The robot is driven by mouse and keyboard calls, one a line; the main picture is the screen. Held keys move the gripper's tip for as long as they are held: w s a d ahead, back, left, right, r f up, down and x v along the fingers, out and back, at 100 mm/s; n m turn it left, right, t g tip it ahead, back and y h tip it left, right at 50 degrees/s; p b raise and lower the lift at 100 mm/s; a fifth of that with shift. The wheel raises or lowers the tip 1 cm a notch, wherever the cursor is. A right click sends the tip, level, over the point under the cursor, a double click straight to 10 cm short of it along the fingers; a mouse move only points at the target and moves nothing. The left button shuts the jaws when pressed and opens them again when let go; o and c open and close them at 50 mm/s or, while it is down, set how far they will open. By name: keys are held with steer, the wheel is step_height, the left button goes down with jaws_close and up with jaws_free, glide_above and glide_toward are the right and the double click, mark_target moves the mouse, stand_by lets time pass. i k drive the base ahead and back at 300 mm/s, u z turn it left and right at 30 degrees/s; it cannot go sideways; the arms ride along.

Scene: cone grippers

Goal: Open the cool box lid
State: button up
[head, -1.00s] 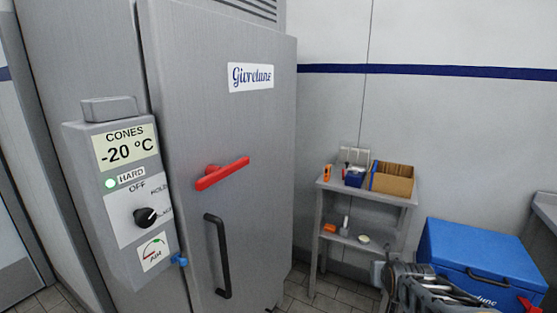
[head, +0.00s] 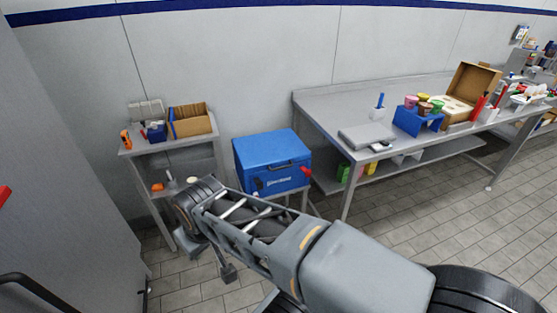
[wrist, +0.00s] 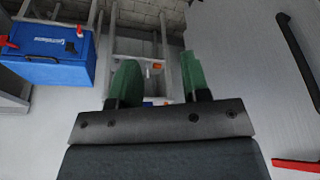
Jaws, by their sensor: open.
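The blue cool box (head: 262,178) stands on a low stand right of the small shelf in the head view. Its lid (head: 268,146) lies shut on top, with a dark handle at its front. A red latch (head: 306,171) shows at its right front corner. The cool box also appears at the upper left of the wrist view (wrist: 60,73), which is upside down. My gripper (wrist: 160,75) has two green fingers spread apart with nothing between them. It is away from the cool box. In the head view my arm crosses in front of the stand, and the fingers cannot be made out.
A small shelf (head: 150,149) with a cardboard box (head: 190,122) stands left of the cool box. A long steel table (head: 330,100) with a closed grey case and blue holder stands to the right. The freezer door's black handle (wrist: 297,55) is near in the wrist view. Tiled floor lies open at right.

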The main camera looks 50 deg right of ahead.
mark_target(259, 152)
steer(key=z, duration=1.45)
steer(key=i, duration=0.6)
steer(key=u, duration=0.3)
